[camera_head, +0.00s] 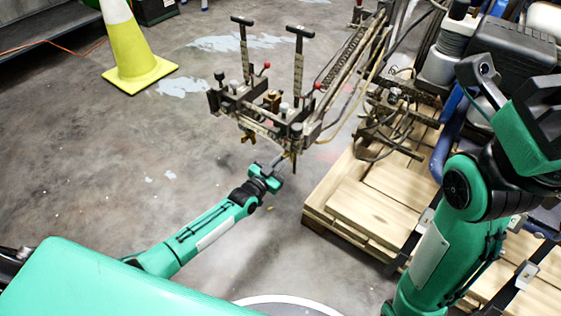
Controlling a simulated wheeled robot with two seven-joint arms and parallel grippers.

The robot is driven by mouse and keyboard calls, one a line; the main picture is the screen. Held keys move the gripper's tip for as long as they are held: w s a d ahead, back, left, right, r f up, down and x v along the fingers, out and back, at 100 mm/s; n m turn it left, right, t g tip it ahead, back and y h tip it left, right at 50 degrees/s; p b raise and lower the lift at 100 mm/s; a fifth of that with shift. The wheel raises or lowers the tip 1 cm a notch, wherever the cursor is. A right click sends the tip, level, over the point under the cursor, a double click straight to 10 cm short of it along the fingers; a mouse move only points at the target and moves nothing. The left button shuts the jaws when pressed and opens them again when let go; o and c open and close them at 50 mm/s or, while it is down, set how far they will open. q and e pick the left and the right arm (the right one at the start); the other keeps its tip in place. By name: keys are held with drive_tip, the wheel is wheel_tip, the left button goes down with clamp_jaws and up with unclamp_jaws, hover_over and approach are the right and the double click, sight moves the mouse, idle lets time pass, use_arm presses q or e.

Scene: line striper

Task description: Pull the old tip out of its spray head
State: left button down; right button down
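The line striper's spray carriage (265,107) is a dark metal frame with T-handles and red knobs, standing over the floor in the upper middle. One small brass-coloured spray head (249,137) hangs under its left part. Another brass-coloured part (293,160) hangs under its right end, close beside my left gripper (279,160). The old tip is too small to make out. My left gripper points up at this right end from below; its fingers are too small to show whether they are open or touching anything. My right arm is folded at the right, and I cannot make out its gripper.
A wooden pallet (372,212) lies right of my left arm, under the machine's body and hoses. A tiny yellow thing (270,208) is near my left wrist. The concrete floor (100,165) at left is clear.

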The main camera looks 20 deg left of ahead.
use_arm(q)
drive_tip(key=shift+s+a+p, duration=0.25)
drive_tip(key=shift+s+p, duration=0.35)
drive_tip(key=shift+s, duration=0.1)
idle(0.4)
drive_tip(key=shift+s+a+p, duration=0.2)
drive_tip(key=shift+s+p, duration=0.2)
drive_tip(key=shift+s, duration=0.2)
drive_tip(key=p+v, duration=0.1)
drive_tip(key=v, duration=0.2)
drive_tip(key=shift+s+p, duration=0.1)
drive_tip(key=shift+p, duration=0.3)
